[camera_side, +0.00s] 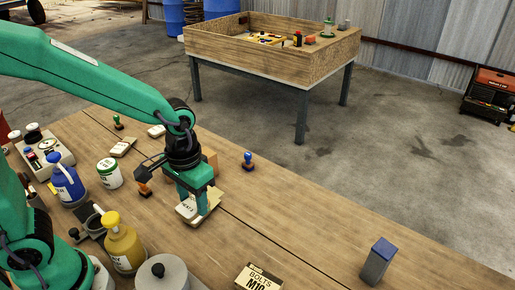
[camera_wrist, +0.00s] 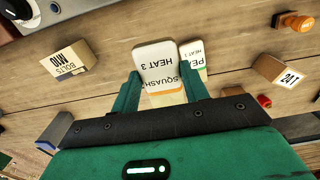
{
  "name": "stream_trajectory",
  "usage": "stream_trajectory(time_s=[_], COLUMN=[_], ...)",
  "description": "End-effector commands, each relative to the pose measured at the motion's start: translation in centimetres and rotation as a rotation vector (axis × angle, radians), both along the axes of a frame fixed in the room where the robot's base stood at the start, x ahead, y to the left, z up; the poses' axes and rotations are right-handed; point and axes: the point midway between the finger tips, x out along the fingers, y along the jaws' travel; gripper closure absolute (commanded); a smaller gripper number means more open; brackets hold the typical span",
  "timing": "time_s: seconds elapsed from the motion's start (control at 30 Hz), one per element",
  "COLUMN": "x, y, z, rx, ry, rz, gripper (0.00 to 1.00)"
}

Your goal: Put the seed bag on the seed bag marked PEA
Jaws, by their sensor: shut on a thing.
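My gripper (camera_wrist: 160,95) is shut on a cream seed bag marked SQUASH, HEAT 3 (camera_wrist: 155,57), with a finger on each side of it. In the side view my gripper (camera_side: 194,196) points down, with the held bag (camera_side: 186,210) low over the bench. A second seed bag (camera_wrist: 196,57), its label partly reading PE and HEAT, shows just right of the held bag in the wrist view. My right finger hides part of it. In the side view a pale bag edge (camera_side: 212,200) shows beside and behind the held bag; I cannot tell whether they touch.
A BOLTS M10 box (camera_side: 257,279) and a grey blue-topped block (camera_side: 377,262) stand on the bench. A blue stamp (camera_side: 248,160) is behind my gripper. A yellow bottle (camera_side: 124,243) and white tub (camera_side: 109,172) stand left. The bench right of my gripper is mostly clear.

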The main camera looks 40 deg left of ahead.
Motion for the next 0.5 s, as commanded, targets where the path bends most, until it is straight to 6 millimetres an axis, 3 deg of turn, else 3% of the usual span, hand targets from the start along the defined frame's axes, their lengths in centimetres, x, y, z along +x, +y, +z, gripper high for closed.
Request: stream_trajectory(time_s=[0.5], x=[4.3], y=[6.0], z=[-4.4], rx=[0.0], ry=[0.0], rz=[0.002], gripper=[0.78])
